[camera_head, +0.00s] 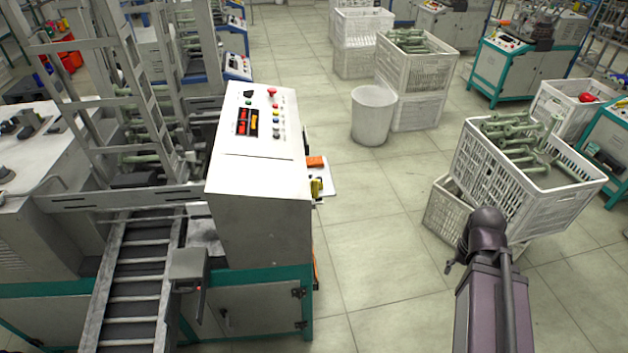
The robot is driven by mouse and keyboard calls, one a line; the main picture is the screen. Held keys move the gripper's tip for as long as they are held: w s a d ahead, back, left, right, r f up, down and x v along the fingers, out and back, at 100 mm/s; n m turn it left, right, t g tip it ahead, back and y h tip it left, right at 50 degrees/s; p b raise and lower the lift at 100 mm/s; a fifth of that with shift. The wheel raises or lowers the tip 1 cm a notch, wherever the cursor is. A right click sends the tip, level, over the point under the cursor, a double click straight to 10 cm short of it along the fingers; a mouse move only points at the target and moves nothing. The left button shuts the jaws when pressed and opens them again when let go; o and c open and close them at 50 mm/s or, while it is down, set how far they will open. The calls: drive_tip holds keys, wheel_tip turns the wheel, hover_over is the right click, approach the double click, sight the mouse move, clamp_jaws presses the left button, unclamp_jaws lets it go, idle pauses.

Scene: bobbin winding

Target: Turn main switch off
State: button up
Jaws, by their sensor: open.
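The winding machine's control cabinet (260,215) stands left of the middle, with a sloping white panel on top. The panel carries a red mushroom button (272,91), a black control (248,94), lit red and orange displays (248,121) and a column of small buttons. On the cabinet's right side, an orange part (316,162) and a yellow part (317,187) stick out. I cannot tell which of these is the main switch or its position. My arm rises at the lower right, apart from the cabinet. I cannot make out my gripper's fingers.
A slatted conveyor (135,285) runs down left of the cabinet. Stacked white crates (545,195) with green bobbins stand at the right, close behind my arm. A white bin (373,115) and more crates (415,65) stand farther back. The tiled floor (375,225) between is clear.

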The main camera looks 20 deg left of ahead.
drive_tip(key=shift+w+a, duration=0.15)
idle(0.3)
drive_tip(key=w+a+m+g+y+b, duration=0.2)
drive_tip(key=w+a+m+y+b, duration=0.2)
drive_tip(key=w+a, duration=0.3)
drive_tip(key=w+a+r+m+g+y+b, duration=0.1)
drive_tip(key=w+a+m+g+y+b, duration=0.2)
drive_tip(key=a, duration=1.1)
drive_tip(key=w+a+m+g+y+b, duration=0.3)
drive_tip(key=w+a+m+y+b, duration=0.2)
drive_tip(key=w+a+y+b, duration=0.4)
drive_tip(key=w+a+b, duration=0.1)
drive_tip(key=w, duration=0.2)
drive_tip(key=shift+w+a+r+m, duration=0.25)
drive_tip(key=shift+w+r+m, duration=0.05)
drive_tip(key=shift+w, duration=0.1)
drive_tip(key=shift+s+a, duration=0.1)
hover_over(316, 198)
drive_tip(key=shift+w+a, duration=0.1)
drive_tip(key=shift+w, duration=0.35)
